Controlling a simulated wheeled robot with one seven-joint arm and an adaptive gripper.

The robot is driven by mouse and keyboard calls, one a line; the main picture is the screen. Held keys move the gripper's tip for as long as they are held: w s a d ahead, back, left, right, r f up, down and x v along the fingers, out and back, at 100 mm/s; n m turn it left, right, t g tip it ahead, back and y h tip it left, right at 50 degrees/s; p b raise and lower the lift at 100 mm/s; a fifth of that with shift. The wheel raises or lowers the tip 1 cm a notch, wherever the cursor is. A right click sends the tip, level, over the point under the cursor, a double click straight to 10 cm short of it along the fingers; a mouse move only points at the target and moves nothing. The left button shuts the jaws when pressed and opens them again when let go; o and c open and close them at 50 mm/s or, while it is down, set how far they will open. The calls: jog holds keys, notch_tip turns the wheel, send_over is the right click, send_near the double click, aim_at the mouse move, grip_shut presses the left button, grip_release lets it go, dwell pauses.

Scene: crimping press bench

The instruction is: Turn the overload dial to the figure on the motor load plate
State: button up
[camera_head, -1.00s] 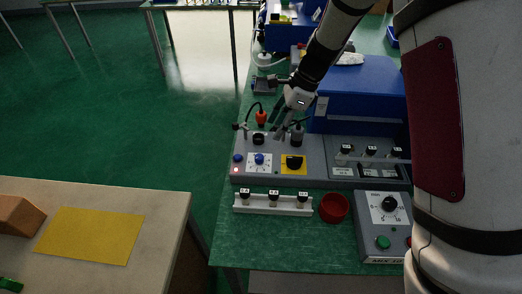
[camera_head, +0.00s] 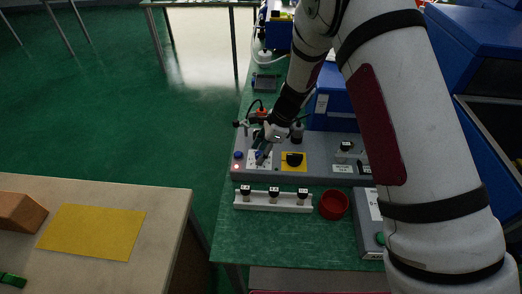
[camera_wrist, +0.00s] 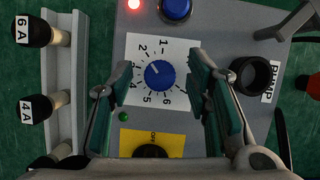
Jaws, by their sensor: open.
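A black switch on a yellow plate (camera_head: 293,161) is close beside the dial. A blue button (camera_wrist: 176,8), a lit red lamp (camera_wrist: 134,4) and a black PUMP socket (camera_wrist: 257,76) are also near. A white fuse rack (camera_head: 252,205) and red bowl (camera_head: 333,205) stand in front.

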jog(key=shift+c, duration=0.5)
grip_shut()
jog(key=shift+n, duration=0.3)
jog(key=n+b, duration=0.1)
jog(key=n+g+b, duration=0.1)
jog(key=shift+w+f+n, duration=0.1)
jog(key=shift+w+n, duration=0.1)
jog(key=shift+n, duration=0.1)
jog(key=n+b, duration=0.1)
jog(key=n, duration=0.1)
jog(key=n+g+h+b, duration=0.1)
jog(key=n+b, duration=0.1)
jog(key=shift+n+g, duration=0.3)
jog(key=n+h+b, duration=0.1)
jog(key=n, duration=0.1)
jog(key=n+g+b, duration=0.1)
jog(key=n, duration=0.1)
jog(key=shift+a+h+b, duration=0.15)
jog(key=shift+h+b, duration=0.15)
jog(key=shift+h, duration=0.1)
jog(key=shift+n+h+b, duration=0.6)
jog(key=shift+n+b, duration=0.05)
jog(key=shift+n, duration=1.35)
